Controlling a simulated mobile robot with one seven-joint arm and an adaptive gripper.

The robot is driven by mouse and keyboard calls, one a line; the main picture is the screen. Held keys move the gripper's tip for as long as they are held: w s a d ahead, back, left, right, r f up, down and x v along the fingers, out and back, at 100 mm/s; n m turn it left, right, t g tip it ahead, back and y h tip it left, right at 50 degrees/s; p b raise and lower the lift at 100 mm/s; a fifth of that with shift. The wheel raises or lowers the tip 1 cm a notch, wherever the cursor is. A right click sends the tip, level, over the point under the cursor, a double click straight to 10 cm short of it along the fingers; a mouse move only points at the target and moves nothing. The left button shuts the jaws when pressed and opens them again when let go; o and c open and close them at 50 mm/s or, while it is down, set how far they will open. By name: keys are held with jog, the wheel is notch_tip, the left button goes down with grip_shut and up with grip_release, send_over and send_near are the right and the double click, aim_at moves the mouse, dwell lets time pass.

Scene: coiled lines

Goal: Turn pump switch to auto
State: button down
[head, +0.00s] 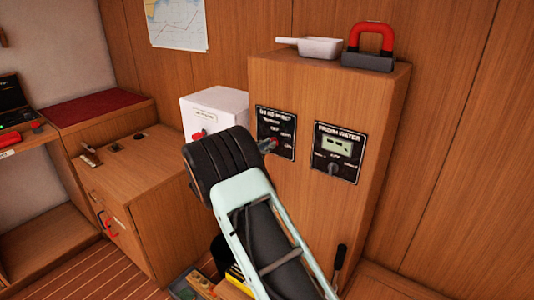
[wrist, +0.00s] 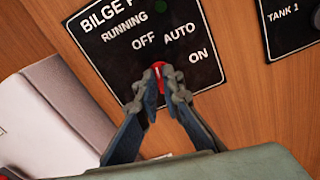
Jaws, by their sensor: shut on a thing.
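The black bilge pump panel (head: 262,118) is on the front of the tall wooden cabinet. In the wrist view the panel (wrist: 100,42) carries the words RUNNING, OFF, AUTO and ON. The red-marked pump switch (wrist: 158,68) sits below OFF and AUTO. Its red mark points roughly up in the picture, but the exact setting is hard to tell. My gripper (wrist: 161,82) is shut on the switch, one finger on each side. In the head view my gripper (head: 270,146) shows at the panel, and my arm hides much of the area below and left of it.
A fresh water panel (head: 337,152) with a display and knob is just right. A white box (head: 215,106) with a red knob stands close on the left. A white scoop (head: 318,46) and a red-handled object (head: 371,42) rest on the cabinet top.

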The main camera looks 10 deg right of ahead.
jog(key=m+b, duration=0.6)
jog(key=b, duration=0.3)
jog(key=shift+f+b, duration=0.2)
jog(key=shift+b, duration=0.2)
jog(key=shift+r+m, duration=0.1)
jog(key=shift+m, duration=0.3)
jog(key=c, duration=2.1)
grip_release()
jog(key=shift+s, duration=0.1)
